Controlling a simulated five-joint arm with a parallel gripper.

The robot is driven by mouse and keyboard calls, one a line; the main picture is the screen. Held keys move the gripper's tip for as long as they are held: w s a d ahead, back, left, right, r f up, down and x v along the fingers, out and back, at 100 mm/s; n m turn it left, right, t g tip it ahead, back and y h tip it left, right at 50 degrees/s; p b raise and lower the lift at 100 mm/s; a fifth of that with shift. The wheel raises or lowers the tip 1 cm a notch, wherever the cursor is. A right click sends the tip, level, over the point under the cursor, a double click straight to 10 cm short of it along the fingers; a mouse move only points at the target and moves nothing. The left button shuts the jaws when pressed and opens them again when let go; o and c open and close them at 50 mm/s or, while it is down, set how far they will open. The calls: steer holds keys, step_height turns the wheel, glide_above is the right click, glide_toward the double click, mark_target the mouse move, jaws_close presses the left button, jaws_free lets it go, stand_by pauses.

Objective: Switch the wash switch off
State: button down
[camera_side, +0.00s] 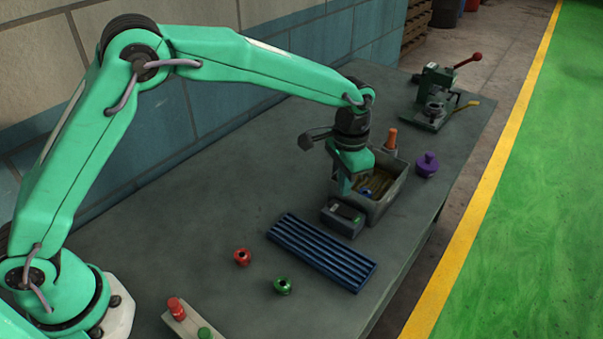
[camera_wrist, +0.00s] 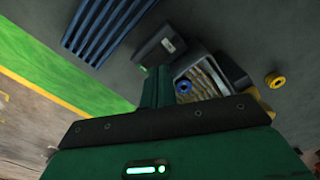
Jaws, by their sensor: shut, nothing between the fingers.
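A small dark box (camera_side: 342,217) stands against the near side of a grey basin (camera_side: 398,190); I take it to be the wash switch. In the wrist view the box (camera_wrist: 152,48) shows a pale label on its top. I cannot tell its on or off position. My gripper (camera_side: 345,188) points down just above and behind the box, beside the basin's left wall. Its fingers (camera_wrist: 156,88) are shut and empty, and their tips appear close to the box's edge. I cannot tell whether they touch it. The fingers hide part of the box and basin.
The basin holds brownish contents and a blue ring (camera_wrist: 183,87). A blue ribbed rack (camera_side: 321,252) lies nearer. Red (camera_side: 243,257) and green (camera_side: 283,285) spools stand left of it. A purple spool (camera_side: 427,164) stands right of the basin. A lever device (camera_side: 437,98) stands far back.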

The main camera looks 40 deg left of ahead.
steer(key=shift+r, duration=1.05)
steer(key=s+a+r+n+t, duration=0.3)
steer(key=s+a+r, duration=0.8)
steer(key=a+r, duration=0.3)
steer(key=s+a+n+t, duration=0.1)
steer(key=s+a, duration=0.3)
steer(key=s, duration=0.4)
steer(key=s+a+f+n+t, duration=0.1)
steer(key=s+a+n, duration=0.1)
steer(key=s+a, duration=0.3)
steer(key=s, duration=0.3)
steer(key=shift+s+t, duration=0.3)
steer(key=shift+s, duration=0.05)
